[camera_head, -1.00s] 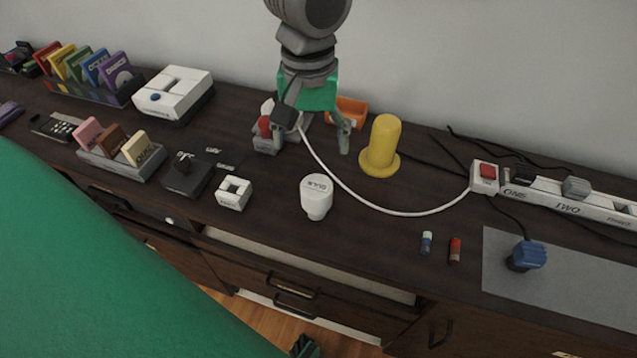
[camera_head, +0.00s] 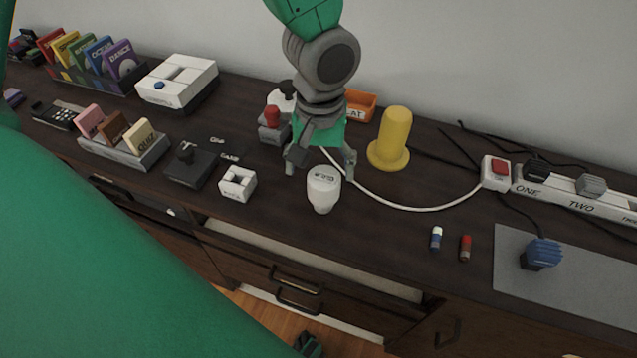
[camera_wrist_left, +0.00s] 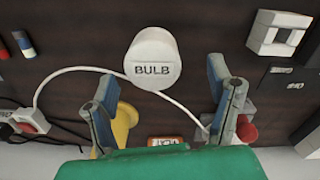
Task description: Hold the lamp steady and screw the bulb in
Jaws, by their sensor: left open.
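The white bulb (camera_head: 322,186), lettered BULB in the wrist view (camera_wrist_left: 153,60), stands on the dark sideboard. My left gripper (camera_head: 320,168) is open behind it. In the wrist view the bulb lies ahead of and between the spread fingers, with no finger seen closed on it. A yellow cylinder on a round flange (camera_head: 393,139) stands to the right of the gripper. No lamp is clearly recognisable.
The power strip (camera_head: 565,193) lies at the right. Two small cylinders (camera_head: 437,238) and a blue plug (camera_head: 541,253) on a grey mat stand near the front.

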